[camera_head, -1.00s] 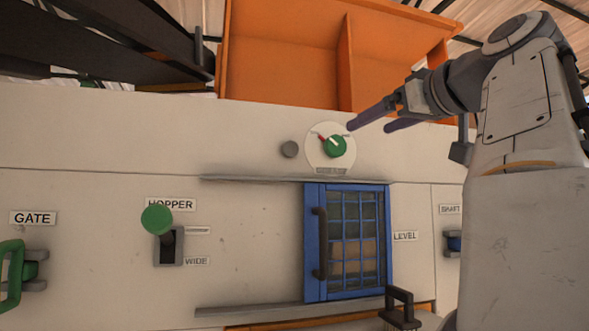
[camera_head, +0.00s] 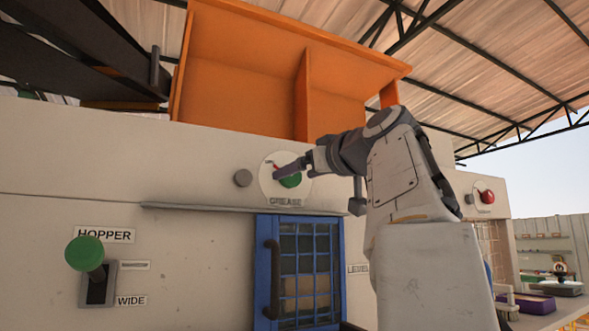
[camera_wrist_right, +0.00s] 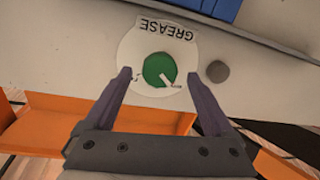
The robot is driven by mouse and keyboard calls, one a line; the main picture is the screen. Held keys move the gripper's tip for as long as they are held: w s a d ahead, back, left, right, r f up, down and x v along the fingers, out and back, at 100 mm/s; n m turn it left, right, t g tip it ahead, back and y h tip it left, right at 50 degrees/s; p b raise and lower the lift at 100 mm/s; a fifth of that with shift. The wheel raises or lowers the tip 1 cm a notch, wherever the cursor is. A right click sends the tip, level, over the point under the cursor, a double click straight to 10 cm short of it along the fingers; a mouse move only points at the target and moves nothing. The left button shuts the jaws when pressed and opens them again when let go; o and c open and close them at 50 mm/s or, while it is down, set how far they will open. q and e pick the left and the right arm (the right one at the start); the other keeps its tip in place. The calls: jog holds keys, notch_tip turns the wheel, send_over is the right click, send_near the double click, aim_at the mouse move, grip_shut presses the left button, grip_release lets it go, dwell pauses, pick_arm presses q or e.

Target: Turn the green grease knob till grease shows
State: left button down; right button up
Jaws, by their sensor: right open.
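The green grease knob (camera_head: 291,180) sits on a round white dial plate (camera_head: 267,188) above the GREASE label (camera_head: 286,201). In the head view my right gripper (camera_head: 283,172) covers part of the knob. In the right wrist view the knob (camera_wrist_right: 159,69) with its white pointer lies ahead, between the two fingertips of the open right gripper (camera_wrist_right: 165,76). The fingers stand apart on either side and no contact shows. I see no grease on the panel. My left gripper is not in view.
A grey round button (camera_head: 243,178) is left of the dial. A grey ledge (camera_head: 210,208) runs below, above the blue barred door (camera_head: 266,290). The green hopper lever (camera_head: 84,254) is at lower left. An orange hopper (camera_head: 240,75) rises above. A red knob (camera_head: 487,196) is far right.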

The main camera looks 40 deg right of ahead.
jog(key=shift+w+d, duration=0.15)
jog(key=shift+w, duration=0.55)
jog(key=c, duration=1.4)
